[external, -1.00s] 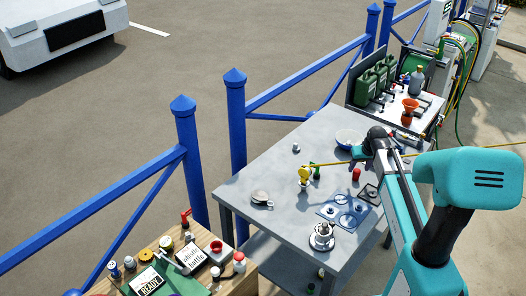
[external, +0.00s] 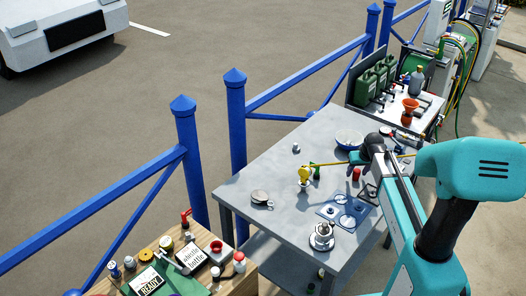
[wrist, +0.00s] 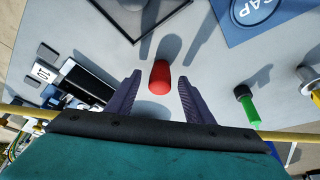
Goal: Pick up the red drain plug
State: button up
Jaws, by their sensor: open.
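The red drain plug (wrist: 159,77) stands on the grey table as a small red rounded piece. In the wrist view it lies between the two dark fingers of my gripper (wrist: 158,84), with a gap visible on each side. In the external view the red plug (external: 356,174) shows just below my gripper (external: 357,160), whose fingers are hard to make out there. My gripper is open and empty. The wrist view does not clearly show how high the fingers are above the table.
A green-bodied piece (wrist: 248,106) stands to the right in the wrist view. A blue mat marked CAP (wrist: 240,30) lies beyond. A yellow hose (external: 335,163) runs across the table (external: 255,170). A bowl (external: 349,140) stands behind, and a metal pot (external: 322,232) in front.

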jog(key=shift+w+f, duration=0.2)
jog(key=shift+f, duration=0.35)
jog(key=c, duration=1.1)
